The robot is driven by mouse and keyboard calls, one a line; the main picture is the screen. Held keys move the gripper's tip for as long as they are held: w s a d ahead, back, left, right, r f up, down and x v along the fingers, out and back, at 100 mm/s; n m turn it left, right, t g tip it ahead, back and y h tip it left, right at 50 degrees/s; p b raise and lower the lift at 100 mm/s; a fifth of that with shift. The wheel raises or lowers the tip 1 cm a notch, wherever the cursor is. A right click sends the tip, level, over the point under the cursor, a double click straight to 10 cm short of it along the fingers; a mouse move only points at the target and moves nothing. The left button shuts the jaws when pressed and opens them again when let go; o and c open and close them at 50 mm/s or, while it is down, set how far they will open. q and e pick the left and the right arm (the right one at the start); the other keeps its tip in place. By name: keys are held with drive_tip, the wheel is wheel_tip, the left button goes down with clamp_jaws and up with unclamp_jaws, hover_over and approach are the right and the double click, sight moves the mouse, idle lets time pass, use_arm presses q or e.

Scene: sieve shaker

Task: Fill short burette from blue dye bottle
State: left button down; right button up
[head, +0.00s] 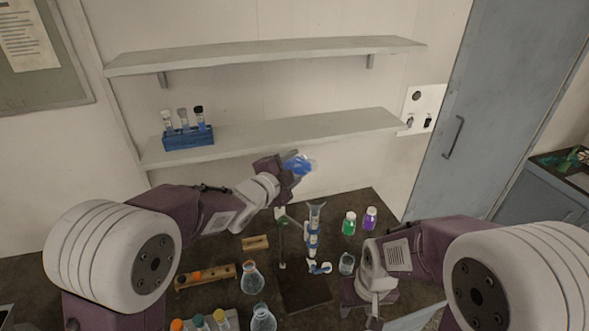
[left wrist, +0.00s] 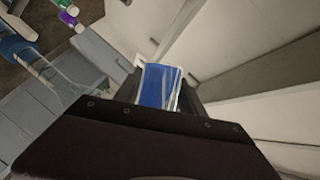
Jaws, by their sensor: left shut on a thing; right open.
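My left gripper (head: 285,170) is shut on the blue dye bottle (head: 301,165), a clear vessel with blue liquid, held tilted in the air above the bench. The bottle also shows between the fingers in the left wrist view (left wrist: 160,88). The short burette (head: 313,232), clear with blue fittings, stands upright on its stand below the bottle and a little to the right. The bottle is apart from its top. The burette's upper part also shows in the left wrist view (left wrist: 28,60). My right gripper (head: 372,288) is open, low by the bench, right of the burette; its fingers are partly hidden.
A green bottle (head: 349,223) and a purple bottle (head: 370,219) stand right of the burette. A beaker (head: 346,264), flasks (head: 252,279) and a wooden rack (head: 205,278) stand on the bench. The lower shelf (head: 290,137) is behind my left gripper, with a blue tube rack (head: 188,137).

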sight(302, 161)
use_arm(q)
drive_tip(key=shift+w+r+m+t+b, duration=0.15)
drive_tip(key=shift+m+t+b, duration=0.3)
drive_tip(key=shift+b, duration=0.85)
drive_tip(key=shift+a+m+t+b, duration=0.1)
drive_tip(key=shift+m+t+b, duration=0.5)
drive_tip(key=shift+b, duration=2.05)
drive_tip(key=r+n+g+p, duration=0.1)
drive_tip(key=p, duration=0.4)
drive_tip(key=shift+r, duration=0.25)
drive_tip(key=n+g+p, duration=0.1)
drive_tip(key=p, duration=0.4)
drive_tip(key=s+d+n+g+p, duration=0.1)
drive_tip(key=n+g+p, duration=0.1)
drive_tip(key=p, duration=0.3)
drive_tip(key=s+n+g+p, duration=0.1)
drive_tip(key=n+p, duration=0.1)
drive_tip(key=p, duration=0.4)
drive_tip(key=shift+s+d+f+n, duration=0.15)
drive_tip(key=shift+f+n, duration=0.1)
drive_tip(key=shift+f, duration=0.15)
drive_tip(key=shift+s+d+r+n+g+h+p, duration=0.15)
drive_tip(key=shift+r+n+g+h+p, duration=0.2)
drive_tip(key=shift+r+p, duration=0.5)
drive_tip(key=shift+d, duration=0.1)
drive_tip(key=shift+s+d+r+n+g, duration=0.1)
drive_tip(key=shift+s+r+n+g, duration=0.15)
drive_tip(key=shift+r+n+g, duration=0.15)
drive_tip(key=shift+s+r, duration=0.1)
drive_tip(key=shift+s, duration=0.05)
